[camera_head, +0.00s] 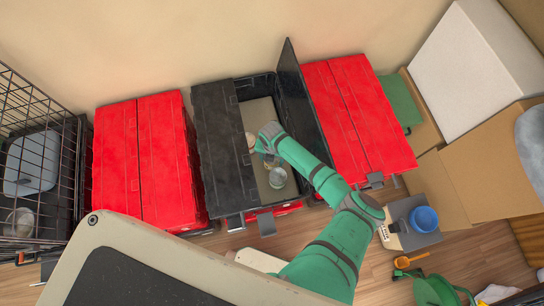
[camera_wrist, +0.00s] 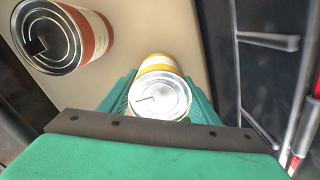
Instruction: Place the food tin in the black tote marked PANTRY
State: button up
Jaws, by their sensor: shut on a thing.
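The black tote (camera_head: 225,150) stands in the middle of the head view. Its right lid flap (camera_head: 303,100) stands up and its left half is covered. No PANTRY mark is readable. My gripper (camera_wrist: 160,98) is shut on a food tin (camera_wrist: 160,100) with a silver lid and a yellow and white side. In the head view my gripper (camera_head: 269,158) is over the tote's open half. A second tin (camera_wrist: 62,36), orange-red and white with a dark mark on its lid, stands apart at the upper left of the wrist view. Whether the held tin touches the tote floor cannot be told.
Red lidded totes stand to the left (camera_head: 147,160) and right (camera_head: 358,115) of the black one. A wire cage (camera_head: 38,150) is at far left. The upright flap is close beside my arm.

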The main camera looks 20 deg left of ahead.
jog(key=o, duration=1.6)
jog(key=shift+f, duration=0.1)
jog(key=shift+c, duration=0.2)
notch_tip(320, 180, up, 12)
jog(key=shift+r, duration=0.2)
